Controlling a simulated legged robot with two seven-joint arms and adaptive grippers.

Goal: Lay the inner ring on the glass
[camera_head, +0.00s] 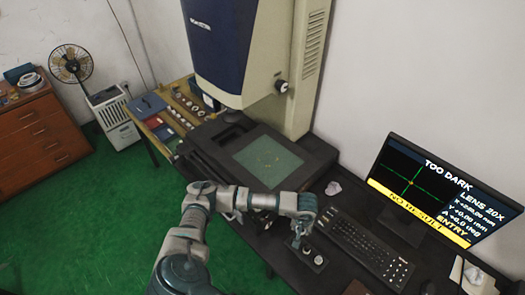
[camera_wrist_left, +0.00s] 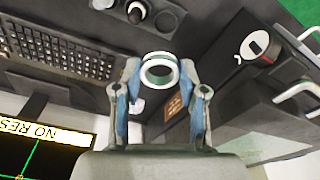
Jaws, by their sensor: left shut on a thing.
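The inner ring (camera_wrist_left: 147,78) is a pale, shiny ring, seen in the left wrist view between the fingertips of my left gripper (camera_wrist_left: 159,74). The gripper is shut on it, with one finger on each side. In the head view my left gripper (camera_head: 298,240) hangs down beside a small control box, left of the keyboard; the ring is too small to make out there. The glass (camera_head: 278,166) is a greenish lit pane in the dark stage of the measuring machine, behind and left of the gripper. My right gripper is not in view.
The control box (camera_head: 312,261) with knobs and the keyboard (camera_head: 358,243) lie on the dark bench. A monitor (camera_head: 440,192) reads "TOO DARK" and "NO RESULT". The machine's blue and cream head (camera_head: 228,48) overhangs behind the stage. A tray of parts (camera_head: 180,105) stands farther left.

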